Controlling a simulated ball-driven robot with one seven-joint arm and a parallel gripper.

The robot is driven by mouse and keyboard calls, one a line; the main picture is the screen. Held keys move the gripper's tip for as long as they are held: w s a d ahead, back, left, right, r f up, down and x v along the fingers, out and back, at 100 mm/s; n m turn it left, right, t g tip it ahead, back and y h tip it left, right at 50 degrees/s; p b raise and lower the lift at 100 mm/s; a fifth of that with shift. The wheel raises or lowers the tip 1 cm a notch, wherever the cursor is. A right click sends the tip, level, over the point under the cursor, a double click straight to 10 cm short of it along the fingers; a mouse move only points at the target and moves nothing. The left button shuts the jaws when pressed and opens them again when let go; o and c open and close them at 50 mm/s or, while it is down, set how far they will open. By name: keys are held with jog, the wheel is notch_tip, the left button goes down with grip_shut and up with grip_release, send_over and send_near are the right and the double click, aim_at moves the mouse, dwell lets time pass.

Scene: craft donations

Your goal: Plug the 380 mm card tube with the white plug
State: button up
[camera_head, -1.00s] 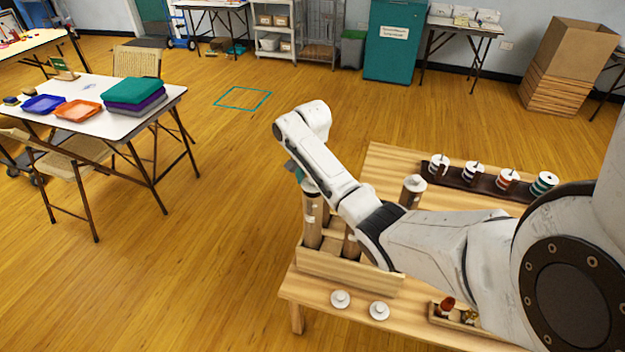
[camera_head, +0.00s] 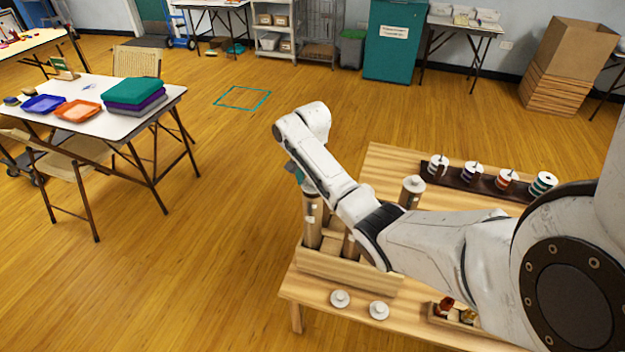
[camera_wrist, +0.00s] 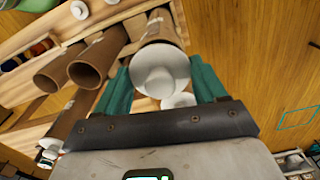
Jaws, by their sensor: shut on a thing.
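My gripper (camera_wrist: 163,88) has teal fingers and is shut on the white plug (camera_wrist: 180,101), which sits at the mouth of a brown card tube (camera_wrist: 158,28) in the wrist view. White fills that mouth; how deep the plug sits I cannot tell. In the head view this tube (camera_head: 312,222) stands upright in a wooden rack (camera_head: 345,270), with my gripper at its top. Two other tubes, a nearer one (camera_wrist: 95,60) and a farther one (camera_wrist: 55,74), show open, dark mouths in the wrist view. My arm hides part of the rack.
Two more white plugs, one left (camera_head: 340,298) and one right (camera_head: 379,310), lie on the wooden table (camera_head: 400,160) before the rack. A tube with a pale top (camera_head: 412,190) stands behind my arm. A dark holder (camera_head: 455,183) carries several spools. A small tray (camera_head: 450,318) lies front right.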

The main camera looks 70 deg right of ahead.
jog(key=shift+r, duration=0.2)
dwell(0.5)
jog(key=shift+r+p, duration=0.35)
jog(key=shift+r, duration=0.25)
dwell(0.7)
jog(key=o, duration=0.7)
